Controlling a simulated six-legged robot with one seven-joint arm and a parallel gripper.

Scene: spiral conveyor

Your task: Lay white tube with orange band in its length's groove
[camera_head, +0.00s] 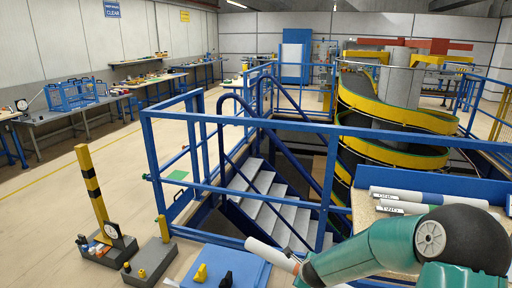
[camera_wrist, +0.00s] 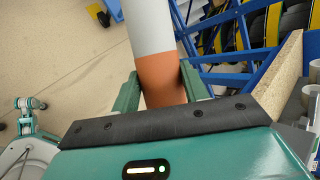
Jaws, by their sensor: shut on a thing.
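The white tube with an orange band (camera_wrist: 150,28) is between the two green fingers of my gripper (camera_wrist: 161,88) in the wrist view. The fingers are shut on its orange part, and the white length extends away from my gripper. In the head view the white tube (camera_head: 268,254) sticks out to the left of my gripper (camera_head: 300,268), in front of the stairs' blue railing. A board with labelled places (camera_head: 360,219) lies at the right, partly hidden by my arm. White tube-like pieces (camera_head: 430,196) lie beside its labels. No empty groove can be made out clearly.
A blue railing (camera_head: 300,123) encloses a stairwell (camera_head: 262,190) ahead. The yellow spiral conveyor (camera_head: 400,158) stands behind it. A blue surface (camera_head: 228,262) with small yellow and black items is at the lower left, near a yellow-black post (camera_head: 93,190).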

